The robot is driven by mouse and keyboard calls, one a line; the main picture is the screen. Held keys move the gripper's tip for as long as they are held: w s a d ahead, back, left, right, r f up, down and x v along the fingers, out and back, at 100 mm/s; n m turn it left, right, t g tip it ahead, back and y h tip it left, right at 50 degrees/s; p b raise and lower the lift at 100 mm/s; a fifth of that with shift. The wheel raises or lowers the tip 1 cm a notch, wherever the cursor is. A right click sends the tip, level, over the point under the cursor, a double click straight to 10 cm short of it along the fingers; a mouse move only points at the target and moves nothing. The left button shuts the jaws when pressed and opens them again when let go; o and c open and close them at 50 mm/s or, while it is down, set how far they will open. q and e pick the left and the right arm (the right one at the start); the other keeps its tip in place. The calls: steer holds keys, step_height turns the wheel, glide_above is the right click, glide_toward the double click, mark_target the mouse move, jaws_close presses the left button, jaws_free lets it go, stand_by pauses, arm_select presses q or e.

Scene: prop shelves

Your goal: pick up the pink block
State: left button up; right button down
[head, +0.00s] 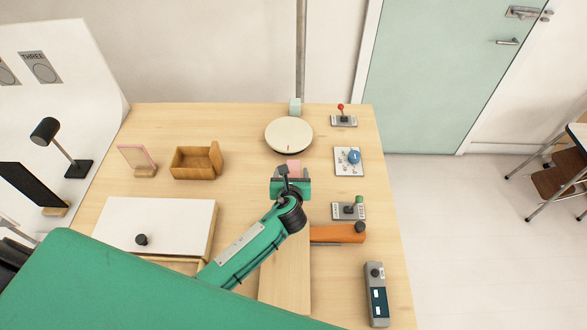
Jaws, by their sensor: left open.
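The pink block (294,165) stands on the wooden table, just below the round cream disc. My left gripper (291,175) reaches in from the lower left on its green arm and is open. It is right at the block's near side and hides its lower part. I cannot tell whether the fingers are around the block or just short of it. My right gripper is out of view.
The round cream disc (289,134) and a mint cube (295,106) stand behind the block. Small switch panels (340,167) line the right side. An open wooden box (192,164) stands left, a white-topped drawer unit (180,220) lower left, and an orange object (336,234) lower right.

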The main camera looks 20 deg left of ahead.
mark_target(293, 166)
arm_select(q)
steer(key=shift+d+p+x, duration=0.15)
steer(key=shift+p+x, duration=0.1)
steer(key=shift+x, duration=1.2)
steer(key=shift+d+p+x, duration=0.1)
steer(key=shift+p+x, duration=0.1)
steer(key=shift+x, duration=1.25)
steer(key=shift+f, duration=0.2)
steer(key=c, duration=1)
steer(key=shift+c, duration=0.9)
steer(key=shift+r, duration=0.15)
